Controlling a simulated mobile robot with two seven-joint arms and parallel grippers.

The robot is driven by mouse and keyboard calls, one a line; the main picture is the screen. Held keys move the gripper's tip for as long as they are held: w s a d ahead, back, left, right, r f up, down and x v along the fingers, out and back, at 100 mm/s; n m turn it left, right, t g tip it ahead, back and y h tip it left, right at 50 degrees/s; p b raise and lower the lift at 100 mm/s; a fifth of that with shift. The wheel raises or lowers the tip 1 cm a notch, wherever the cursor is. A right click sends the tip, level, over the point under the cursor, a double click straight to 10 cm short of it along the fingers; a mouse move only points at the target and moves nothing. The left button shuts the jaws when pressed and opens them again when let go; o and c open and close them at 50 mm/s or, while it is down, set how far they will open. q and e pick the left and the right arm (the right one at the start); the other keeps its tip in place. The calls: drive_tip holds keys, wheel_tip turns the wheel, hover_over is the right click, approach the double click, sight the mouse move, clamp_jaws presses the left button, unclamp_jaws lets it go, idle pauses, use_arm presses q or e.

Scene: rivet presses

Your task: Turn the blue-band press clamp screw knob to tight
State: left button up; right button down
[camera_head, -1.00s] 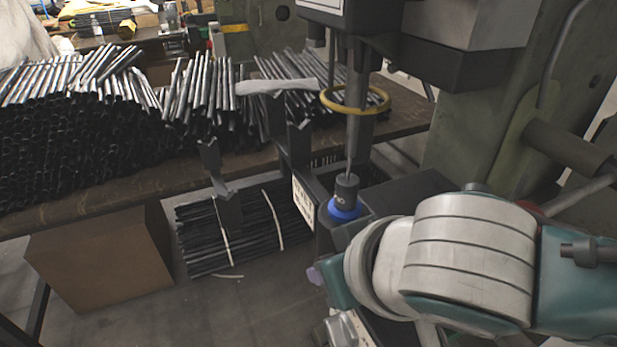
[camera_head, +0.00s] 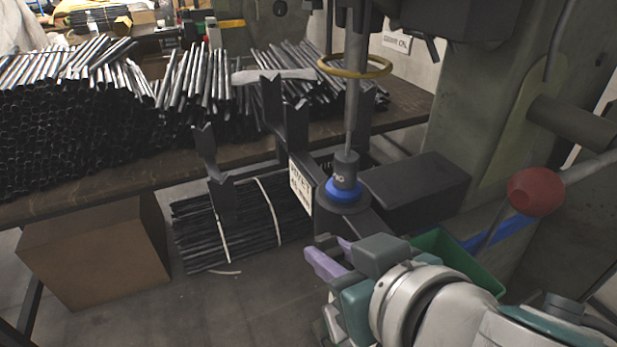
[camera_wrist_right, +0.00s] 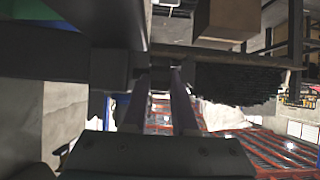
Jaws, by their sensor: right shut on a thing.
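The blue-band press has a blue ring (camera_head: 343,190) around the foot of its dark vertical tool, above the dark press arm. My right gripper (camera_head: 328,252) is just below and in front of that arm, its purple fingers pointing left. In the right wrist view its two fingers (camera_wrist_right: 166,98) close on a small dark piece (camera_wrist_right: 160,79) under the dark press body, apparently the clamp screw knob. The knob is not clear in the head view, and its turn position cannot be read. My left gripper is not in view.
A red ball handle (camera_head: 533,191) on a lever and a green bin (camera_head: 455,258) are close to my right arm. A black box (camera_head: 415,190) sits beside the tool. Stacked tubes (camera_head: 75,130) cover the bench behind. A cardboard box (camera_head: 95,255) stands on the floor at left.

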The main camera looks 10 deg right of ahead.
drive_tip(key=c, duration=0.7)
unclamp_jaws()
drive_tip(key=shift+s+d+r, duration=0.1)
drive_tip(key=shift+s+r, duration=0.15)
drive_tip(key=shift+s, duration=0.05)
drive_tip(key=p+v, duration=0.2)
drive_tip(key=v, duration=0.7)
drive_tip(key=shift+o, duration=0.4)
drive_tip(key=shift+s, duration=0.15)
